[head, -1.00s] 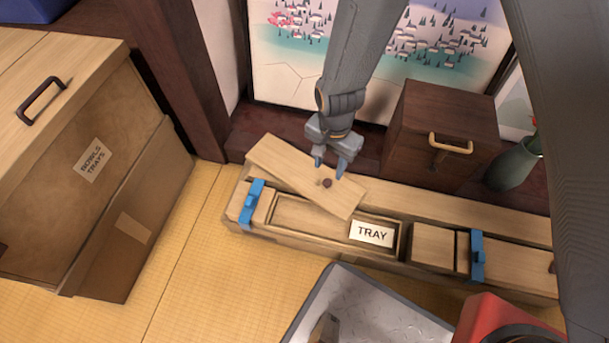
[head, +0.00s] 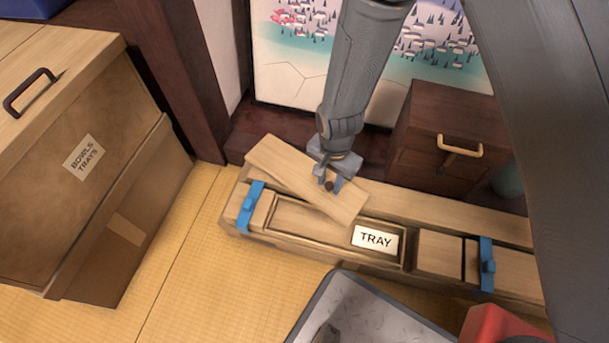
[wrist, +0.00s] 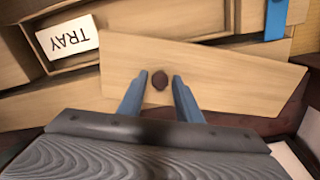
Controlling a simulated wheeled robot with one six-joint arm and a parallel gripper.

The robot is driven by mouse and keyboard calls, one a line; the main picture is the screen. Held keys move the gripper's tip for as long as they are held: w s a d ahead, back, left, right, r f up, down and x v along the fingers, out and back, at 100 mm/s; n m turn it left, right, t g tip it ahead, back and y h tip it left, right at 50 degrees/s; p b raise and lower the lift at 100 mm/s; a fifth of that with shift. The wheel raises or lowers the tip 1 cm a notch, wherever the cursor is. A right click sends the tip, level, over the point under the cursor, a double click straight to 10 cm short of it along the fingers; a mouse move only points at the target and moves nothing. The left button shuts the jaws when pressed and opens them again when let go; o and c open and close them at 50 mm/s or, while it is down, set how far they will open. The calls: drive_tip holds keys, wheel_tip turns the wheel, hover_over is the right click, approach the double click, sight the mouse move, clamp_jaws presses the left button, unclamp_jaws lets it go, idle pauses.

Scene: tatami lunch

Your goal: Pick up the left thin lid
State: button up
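The left thin lid (head: 290,172) is a pale wooden board with a small dark round knob (wrist: 160,81). It lies askew across the back of the long wooden box, partly over the left compartment. It also shows in the wrist view (wrist: 230,80). My gripper (head: 331,186) is down at the lid from behind. In the wrist view its two fingers (wrist: 160,92) are apart, one on each side of the knob, with gaps between them and the knob. The knob is partly between the fingers in the head view.
The long box (head: 310,249) has a compartment labelled TRAY (head: 375,239) and blue clips (head: 250,205) (head: 487,263). A dark wooden cabinet (head: 440,135) stands right of my arm. A large box labelled BOWLS TRAYS (head: 95,190) is at left. A metal tray (head: 350,305) is in front.

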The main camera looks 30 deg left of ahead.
clamp_jaws()
drive_tip(key=shift+r, duration=0.1)
